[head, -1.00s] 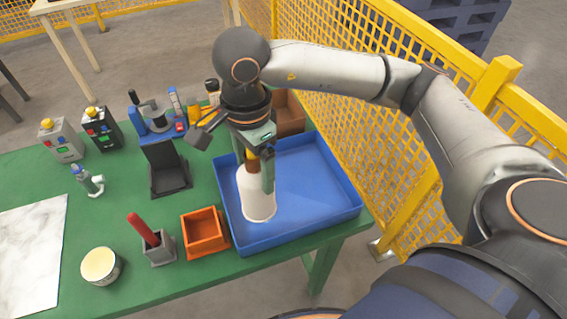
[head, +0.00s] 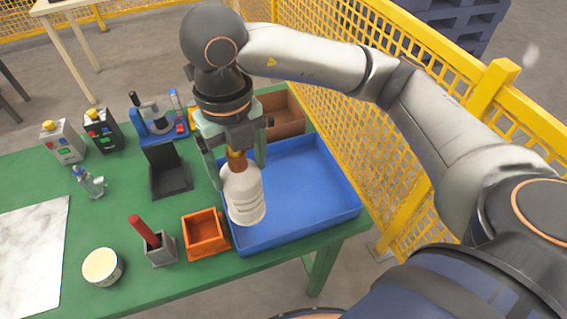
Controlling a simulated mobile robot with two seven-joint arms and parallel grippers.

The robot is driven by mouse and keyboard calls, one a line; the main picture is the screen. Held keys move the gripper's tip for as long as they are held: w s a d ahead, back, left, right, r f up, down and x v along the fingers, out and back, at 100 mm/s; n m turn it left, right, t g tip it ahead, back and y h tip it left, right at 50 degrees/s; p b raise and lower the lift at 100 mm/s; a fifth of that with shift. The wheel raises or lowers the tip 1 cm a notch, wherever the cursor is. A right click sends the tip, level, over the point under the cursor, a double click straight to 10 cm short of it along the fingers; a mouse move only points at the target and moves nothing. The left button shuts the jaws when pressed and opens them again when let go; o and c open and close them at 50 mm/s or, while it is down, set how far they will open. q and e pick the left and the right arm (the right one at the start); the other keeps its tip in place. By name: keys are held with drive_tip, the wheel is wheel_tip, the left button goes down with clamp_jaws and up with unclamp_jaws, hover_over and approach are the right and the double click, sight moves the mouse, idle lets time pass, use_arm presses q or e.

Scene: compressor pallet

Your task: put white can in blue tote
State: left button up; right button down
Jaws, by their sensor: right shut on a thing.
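The white can (head: 244,196) has printed text on its side and a brown-orange top. My right gripper (head: 236,160) points down with one finger on each side of the can's top and is shut on it. The can is nearly upright at the left part of the blue tote (head: 306,200), overlapping its left wall in the picture. I cannot tell whether its base touches the tote floor. The rest of the tote looks empty. My left gripper is not in view.
An orange bin (head: 205,233), a grey holder with a red-handled tool (head: 157,245) and a round cream-topped tub (head: 102,267) stand left of the tote. A brown box (head: 284,115) is behind it. A yellow mesh fence (head: 375,150) runs along the right.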

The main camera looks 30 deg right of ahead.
drive_tip(key=shift+a+r+m, duration=0.1)
drive_tip(key=shift+r+m, duration=0.2)
drive_tip(key=shift+m, duration=0.9)
drive_tip(key=shift+w+d+f, duration=0.1)
drive_tip(key=shift+d+f, duration=0.05)
drive_tip(key=shift+d, duration=0.1)
drive_tip(key=w+d+f, duration=0.2)
drive_tip(key=d+f, duration=0.4)
drive_tip(key=w+d+f, duration=0.3)
drive_tip(key=d+f, duration=0.3)
drive_tip(key=shift+w+f+p, duration=0.3)
drive_tip(key=shift+f+p, duration=0.05)
drive_tip(key=shift+f, duration=0.15)
unclamp_jaws()
